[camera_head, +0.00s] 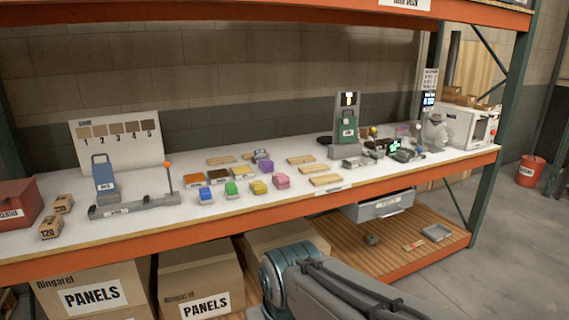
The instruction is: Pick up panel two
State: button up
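Several flat, light wooden panels lie on the white shelf top in the camera_head view. One panel (221,160) is at the back left and another panel (301,160) at the back right. A third panel (313,169) and a fourth panel (326,180) lie in front of that one. Another lies partly behind a small purple-grey item. No number is readable on them, so I cannot tell which is panel two. My arm shows at the bottom centre, below the shelf front. My gripper is not in view.
Colored blocks, including a pink block (280,181), stand left of the front panels. A green device (347,130) stands behind them. A grey lever fixture (135,205) and numbered sample board (116,143) are left. Cardboard boxes (195,285) marked PANELS sit below the orange shelf edge (250,216).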

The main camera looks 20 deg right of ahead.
aim_at(305, 159)
jog(key=z, duration=0.65)
jog(key=i, duration=0.65)
jog(key=z, duration=1.1)
jog(key=i, duration=1.15)
jog(key=u, duration=0.35)
jog(key=i, duration=0.95)
jog(key=u, duration=1.1)
jog(key=i, duration=0.35)
jog(key=u, duration=0.3)
